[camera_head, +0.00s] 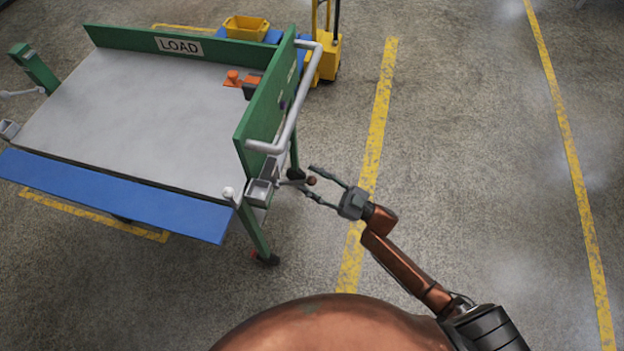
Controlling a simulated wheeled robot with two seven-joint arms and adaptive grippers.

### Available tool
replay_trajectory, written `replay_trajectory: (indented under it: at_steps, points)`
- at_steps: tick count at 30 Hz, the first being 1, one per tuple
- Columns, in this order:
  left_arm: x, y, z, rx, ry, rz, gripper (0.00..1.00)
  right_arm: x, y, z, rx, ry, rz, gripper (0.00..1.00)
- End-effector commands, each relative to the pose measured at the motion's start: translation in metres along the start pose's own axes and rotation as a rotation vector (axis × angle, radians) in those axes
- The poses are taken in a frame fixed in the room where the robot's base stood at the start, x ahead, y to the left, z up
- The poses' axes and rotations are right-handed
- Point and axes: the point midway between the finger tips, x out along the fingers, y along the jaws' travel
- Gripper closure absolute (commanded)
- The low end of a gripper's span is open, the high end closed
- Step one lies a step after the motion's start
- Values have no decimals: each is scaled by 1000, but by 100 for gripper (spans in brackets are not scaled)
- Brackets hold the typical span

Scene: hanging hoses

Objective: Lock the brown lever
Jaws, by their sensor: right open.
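The brown lever shows as a small dark brown knob (312,181) on a thin grey rod. It sticks out to the right from the near right corner of the green-framed cart, beside a small grey metal bracket (262,190). My right gripper (308,184) is open, with its two fingers pointing left toward the cart. The knob lies between the fingertips in the picture; I cannot tell whether either finger touches it. My left gripper is not in view.
The cart has a grey top (140,115), green side walls and a lowered blue flap (115,195). A grey handle rail (292,118) runs along its right wall. A yellow bin (246,27) stands behind. The floor to the right is clear, with yellow lines.

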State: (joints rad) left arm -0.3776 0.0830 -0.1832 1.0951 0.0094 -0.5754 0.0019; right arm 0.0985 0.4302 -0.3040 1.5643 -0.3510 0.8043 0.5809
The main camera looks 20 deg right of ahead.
Motion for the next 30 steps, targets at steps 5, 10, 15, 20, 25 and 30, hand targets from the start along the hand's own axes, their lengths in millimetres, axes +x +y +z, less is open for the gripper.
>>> replay_trajectory:
  at_steps: [5,10,15,20,25,30]
  points:
    - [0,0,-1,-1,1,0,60,2,0,0,0,0,0,59]
    - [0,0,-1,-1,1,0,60,2,0,0,0,-1,1,62]
    - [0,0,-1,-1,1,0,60,2,0,0,0,-1,1,74]
    - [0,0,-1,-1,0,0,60,2,0,0,0,-1,1,85]
    - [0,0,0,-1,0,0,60,2,0,0,0,-1,1,97]
    - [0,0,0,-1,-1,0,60,2,0,0,0,-1,1,100]
